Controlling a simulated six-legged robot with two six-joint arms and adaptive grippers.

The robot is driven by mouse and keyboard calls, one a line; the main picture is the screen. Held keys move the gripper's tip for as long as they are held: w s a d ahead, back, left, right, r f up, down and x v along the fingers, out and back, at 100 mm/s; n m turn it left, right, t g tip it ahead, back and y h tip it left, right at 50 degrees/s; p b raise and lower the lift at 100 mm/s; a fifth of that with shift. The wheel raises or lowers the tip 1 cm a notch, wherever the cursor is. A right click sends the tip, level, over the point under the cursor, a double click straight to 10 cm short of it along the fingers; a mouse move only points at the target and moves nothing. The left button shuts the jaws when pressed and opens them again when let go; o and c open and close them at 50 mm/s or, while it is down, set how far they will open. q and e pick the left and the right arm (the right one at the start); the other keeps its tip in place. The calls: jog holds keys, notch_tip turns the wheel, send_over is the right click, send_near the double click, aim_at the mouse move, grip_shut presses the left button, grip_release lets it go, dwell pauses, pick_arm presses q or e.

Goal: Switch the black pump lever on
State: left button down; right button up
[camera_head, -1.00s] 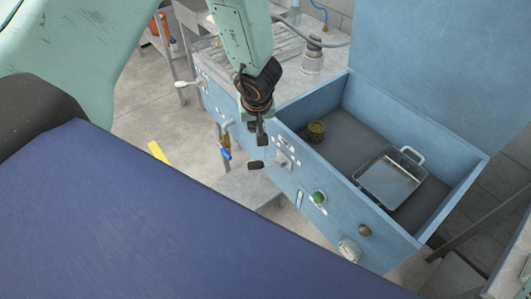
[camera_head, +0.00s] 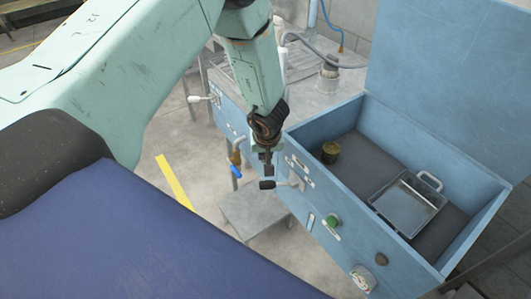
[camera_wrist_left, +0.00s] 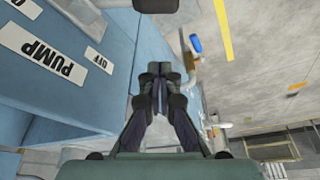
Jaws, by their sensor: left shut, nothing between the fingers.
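The black pump lever (camera_head: 268,184) sticks out from the front of the blue cabinet, its dark knob pointing left in the head view. Part of the knob (camera_wrist_left: 157,5) also shows at the top edge of the left wrist view. A white PUMP label (camera_wrist_left: 42,52) and a small OFF label (camera_wrist_left: 100,62) are on the panel beside it. My left gripper (camera_head: 266,168) points down just above the knob, shut and empty. In the left wrist view its fingertips (camera_wrist_left: 160,69) are together, apart from the knob in the picture. Contact cannot be told from the head view.
A grey step (camera_head: 250,212) stands below.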

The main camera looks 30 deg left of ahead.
aim_at(277, 184)
pick_arm(q)
jog(key=f+b, duration=0.1)
jog(key=s+d+f+b, duration=0.2)
jog(key=f, duration=0.1)
jog(key=shift+d+b, duration=0.1)
jog(key=shift+b, duration=0.2)
dwell(0.4)
jog(key=shift+s+d+n+p, duration=0.1)
jog(key=shift+s+n+p, duration=0.2)
jog(key=shift+p, duration=0.35)
